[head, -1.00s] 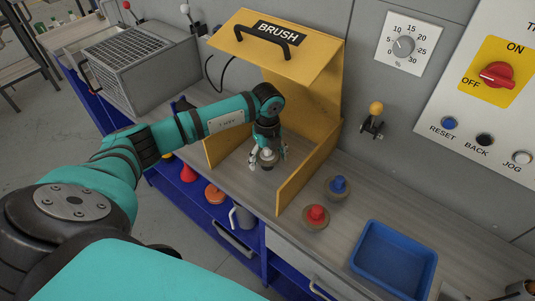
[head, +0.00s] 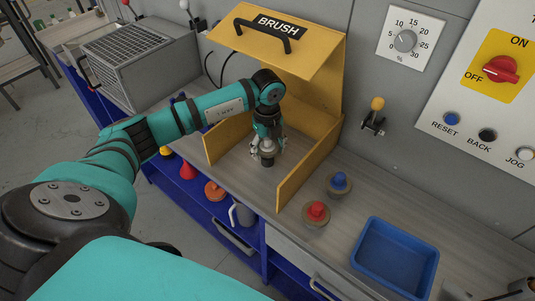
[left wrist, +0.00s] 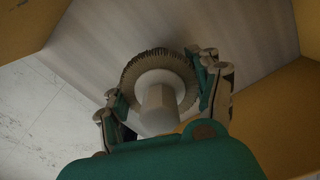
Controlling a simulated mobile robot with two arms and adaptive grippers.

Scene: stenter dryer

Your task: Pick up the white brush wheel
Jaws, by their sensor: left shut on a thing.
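The white brush wheel (left wrist: 158,108) shows in the left wrist view, with a pale hexagonal knob in front of a round bristled disc. In the head view it shows only partly, under my left gripper (head: 267,152), inside the yellow box marked BRUSH (head: 308,95). The gripper points down, with its fingers on both sides of the wheel, shut on it. It also shows in the left wrist view (left wrist: 163,90). I cannot tell whether the wheel is clear of the bench. My right gripper is not in view.
The box's side walls stand close on both sides of the gripper, with its raised lid above. To the right, a red-knobbed wheel (head: 317,213) and a blue-knobbed wheel (head: 340,184) stand on the bench. An empty blue tray (head: 395,258) is further right.

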